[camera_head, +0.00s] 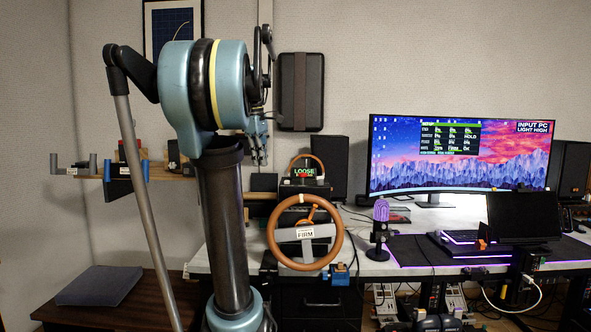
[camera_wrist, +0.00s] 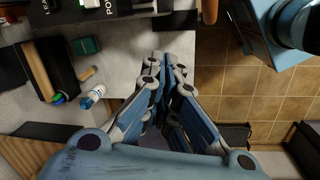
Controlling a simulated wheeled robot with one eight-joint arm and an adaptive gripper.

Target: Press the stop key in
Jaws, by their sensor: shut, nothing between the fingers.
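I cannot make out a stop key in either view. My gripper (camera_wrist: 168,62) is in the lower middle of the wrist view, its linked blue fingers drawn together with nothing between them. It points down over the edge of a light grey worktop. In the head view my gripper (camera_head: 258,137) hangs small and partly hidden behind my arm, in front of the wall and above the worktop. It appears apart from everything there. The brown steering wheel (camera_head: 272,240) labelled FIRM and a smaller wheel (camera_head: 294,160) labelled LOOSE stand below and to its right.
A wide monitor (camera_head: 460,160), a purple microphone (camera_head: 381,212) and a dark laptop-like screen (camera_head: 523,216) stand on the desk to the right. The wrist view shows a white bottle (camera_wrist: 91,97), a green box (camera_wrist: 87,46) and a black tray (camera_wrist: 46,68). Tiled floor (camera_wrist: 225,80) is open on the right.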

